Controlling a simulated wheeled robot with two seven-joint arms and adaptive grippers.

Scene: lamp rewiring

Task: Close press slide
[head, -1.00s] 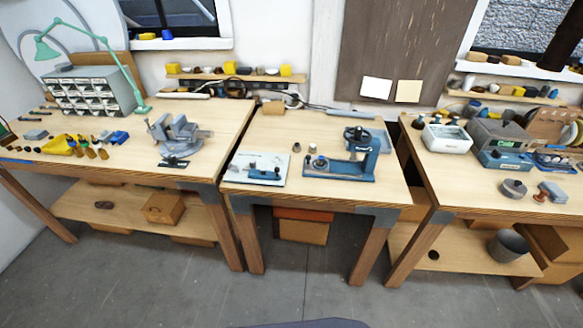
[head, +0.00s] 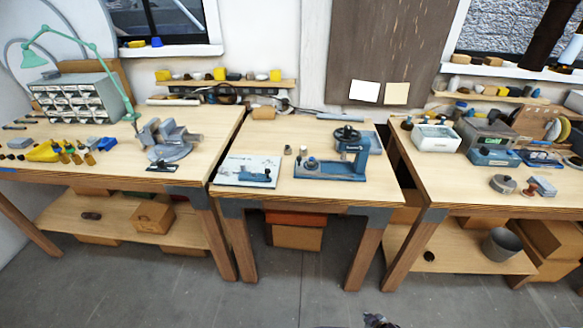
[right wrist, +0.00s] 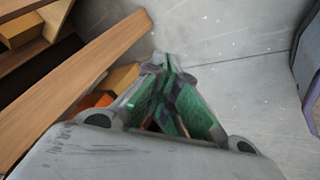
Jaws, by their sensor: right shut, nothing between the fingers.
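The blue press (head: 352,158) stands on the right half of the middle bench, with a dark handwheel on top. Its long blue base (head: 318,171) reaches left, with a small round metal part on its left end. I cannot tell the slide's position at this size. My right gripper (right wrist: 166,72) is shut and empty in the right wrist view, over the floor near a wooden bench leg. A dark tip, likely of this gripper, shows at the bottom edge of the head view, well short of the bench. My left gripper is not in view.
A white board with a small blue tool (head: 249,171) lies left of the press on the middle bench (head: 270,140). The floor (head: 310,285) in front is clear.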

